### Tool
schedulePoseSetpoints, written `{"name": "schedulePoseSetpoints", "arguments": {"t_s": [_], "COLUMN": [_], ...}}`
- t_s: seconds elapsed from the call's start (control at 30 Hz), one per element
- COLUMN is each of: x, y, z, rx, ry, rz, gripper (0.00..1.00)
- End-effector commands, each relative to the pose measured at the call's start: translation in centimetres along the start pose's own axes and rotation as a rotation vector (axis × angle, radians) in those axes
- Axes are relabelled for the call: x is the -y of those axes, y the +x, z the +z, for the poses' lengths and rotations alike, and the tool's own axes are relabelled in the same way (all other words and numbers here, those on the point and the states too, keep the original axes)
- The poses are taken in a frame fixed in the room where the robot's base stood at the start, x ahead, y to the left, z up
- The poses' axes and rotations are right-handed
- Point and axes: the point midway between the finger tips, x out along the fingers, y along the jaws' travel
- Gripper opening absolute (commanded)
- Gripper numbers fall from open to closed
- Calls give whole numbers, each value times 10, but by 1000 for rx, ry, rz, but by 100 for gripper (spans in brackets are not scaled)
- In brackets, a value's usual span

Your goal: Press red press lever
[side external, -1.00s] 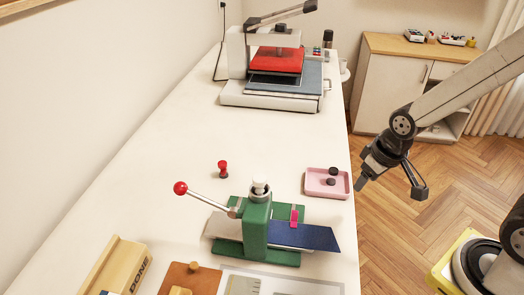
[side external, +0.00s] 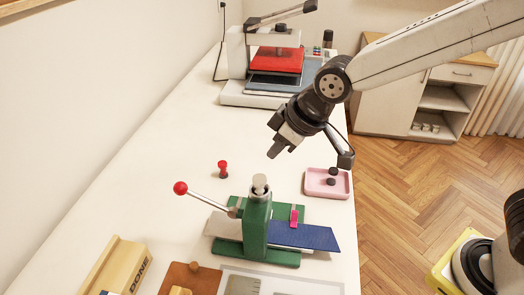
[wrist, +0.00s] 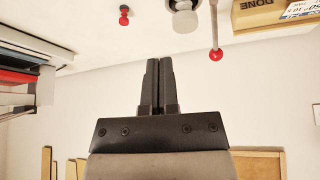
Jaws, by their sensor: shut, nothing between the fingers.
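A green hand press (side external: 257,225) stands on the near part of the white table, with a blue strip of cloth (side external: 305,236) across its base. Its metal lever (side external: 207,199) slants up to the left and ends in a red ball (side external: 180,188). In the wrist view, the red ball (wrist: 215,54) is at upper right. Farther back stands a heat press with a red plate (side external: 276,60), raised, and a dark handle (side external: 285,14) on top. My gripper (side external: 278,152) is shut and empty, above the table behind the green press. Its fingers (wrist: 157,62) are together in the wrist view.
A small red-topped piece (side external: 223,168) stands behind the lever. A pink tray (side external: 343,186) with dark knobs sits at the right table edge. A wooden DONE box (side external: 122,266) and a brown board (side external: 178,280) are at the front. The table's left middle is clear.

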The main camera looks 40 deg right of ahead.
Motion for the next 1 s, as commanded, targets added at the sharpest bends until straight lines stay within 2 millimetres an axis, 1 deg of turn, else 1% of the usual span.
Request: {"name": "schedulePoseSetpoints", "arguments": {"t_s": [0.03, 0.1, 0.2, 0.3, 0.4, 0.57, 1.0], "x": [15, 32, 54, 70, 80, 86, 85], "y": [-4, -10, -18, -24, -29, -31, -28], "z": [-13, -29, -46, -58, -64, -68, -68], "rx": [-23, -51, -85, -108, -122, -131, -130], "ry": [-36, -79, -130, -165, -187, -200, -198], "rz": [-18, -38, -63, -83, -94, -101, -100], "gripper": [0, 0, 0, 0, 0, 0, 0]}}
